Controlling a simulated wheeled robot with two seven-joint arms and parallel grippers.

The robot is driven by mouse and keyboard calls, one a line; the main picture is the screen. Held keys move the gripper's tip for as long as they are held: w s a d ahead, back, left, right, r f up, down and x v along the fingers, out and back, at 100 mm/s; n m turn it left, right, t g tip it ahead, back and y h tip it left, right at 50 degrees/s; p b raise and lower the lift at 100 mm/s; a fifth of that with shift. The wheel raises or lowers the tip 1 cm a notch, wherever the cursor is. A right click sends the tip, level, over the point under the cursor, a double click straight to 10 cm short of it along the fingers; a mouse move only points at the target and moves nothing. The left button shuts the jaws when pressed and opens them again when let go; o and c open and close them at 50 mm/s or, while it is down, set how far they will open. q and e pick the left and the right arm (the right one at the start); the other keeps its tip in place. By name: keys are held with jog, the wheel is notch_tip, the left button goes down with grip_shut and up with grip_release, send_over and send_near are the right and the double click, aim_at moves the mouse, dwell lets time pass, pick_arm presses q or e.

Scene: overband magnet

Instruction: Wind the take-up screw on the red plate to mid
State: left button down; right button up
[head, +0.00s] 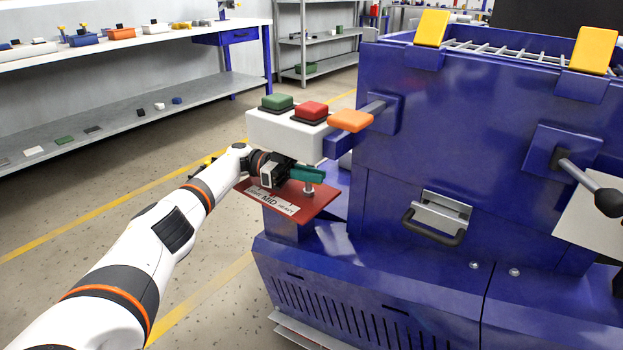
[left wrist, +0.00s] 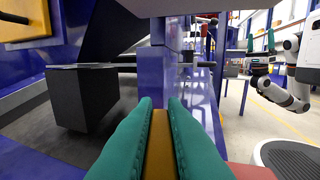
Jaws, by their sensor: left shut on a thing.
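The red plate (head: 318,206) juts from the blue machine in the head view, with a white strip (head: 270,200) marked LIGHT, MID and HEAVY. The silver shank of the take-up screw (head: 309,189) stands upright on the plate. My left gripper (head: 308,174) reaches over the plate from the left, its teal fingers at the screw's top. In the left wrist view its fingers (left wrist: 158,135) are closed on a yellow-brown piece (left wrist: 159,150), apparently the screw's handle. They hide most of it.
The blue machine wall (head: 440,120) stands to the right, with a black-knobbed lever (head: 608,202). Open floor lies left.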

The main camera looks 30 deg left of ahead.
pick_arm(q)
jog(key=shift+d+r, duration=0.1)
dwell(0.3)
jog(key=c, duration=1.5)
grip_release()
jog(key=shift+w+d, duration=0.1)
